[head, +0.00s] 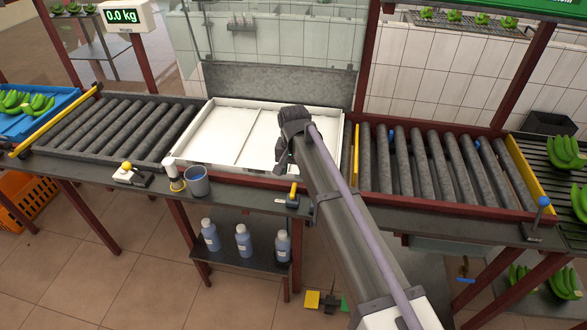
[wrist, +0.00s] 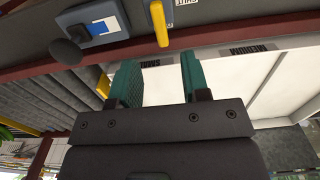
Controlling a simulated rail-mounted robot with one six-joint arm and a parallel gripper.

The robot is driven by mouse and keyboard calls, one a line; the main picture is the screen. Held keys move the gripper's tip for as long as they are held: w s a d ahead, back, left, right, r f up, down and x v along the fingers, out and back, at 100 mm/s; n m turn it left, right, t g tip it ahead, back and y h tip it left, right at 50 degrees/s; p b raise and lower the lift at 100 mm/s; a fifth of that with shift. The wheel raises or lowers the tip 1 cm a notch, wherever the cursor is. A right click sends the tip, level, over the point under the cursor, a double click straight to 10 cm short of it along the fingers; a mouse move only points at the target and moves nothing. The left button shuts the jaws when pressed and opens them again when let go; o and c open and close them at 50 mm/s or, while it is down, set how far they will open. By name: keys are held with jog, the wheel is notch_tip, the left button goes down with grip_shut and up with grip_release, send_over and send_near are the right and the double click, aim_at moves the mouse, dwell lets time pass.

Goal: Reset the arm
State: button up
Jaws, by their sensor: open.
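My gripper (head: 284,158) hangs over the front right part of the white tray (head: 205,138) in the head view, at the end of my arm. Its fingers are small and dark there. In the wrist view, the two teal fingers of my gripper (wrist: 161,78) stand apart with nothing between them. The white tray (wrist: 225,80) lies beyond the fingers. My arm hides part of the tray's right side in the head view.
Roller conveyors flank the tray on the left (head: 110,130) and right (head: 435,170). A yellow-handled lever (head: 294,190) stands at the bench's front edge, with a grey cup (head: 197,184) further left. Bottles (head: 243,241) stand on a lower shelf. A scale display (head: 122,16) hangs upper left.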

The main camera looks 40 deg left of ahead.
notch_tip(320, 180, up, 3)
jog(key=shift+f+p, duration=0.2)
jog(key=shift+p, duration=0.25)
jog(key=s+d+m, duration=0.2)
jog(key=s+d, duration=0.1)
jog(key=d, duration=2.5)
jog(key=s+d+m, duration=0.2)
jog(key=s+d, duration=0.1)
jog(key=d, duration=2.6)
jog(key=shift+m, duration=0.4)
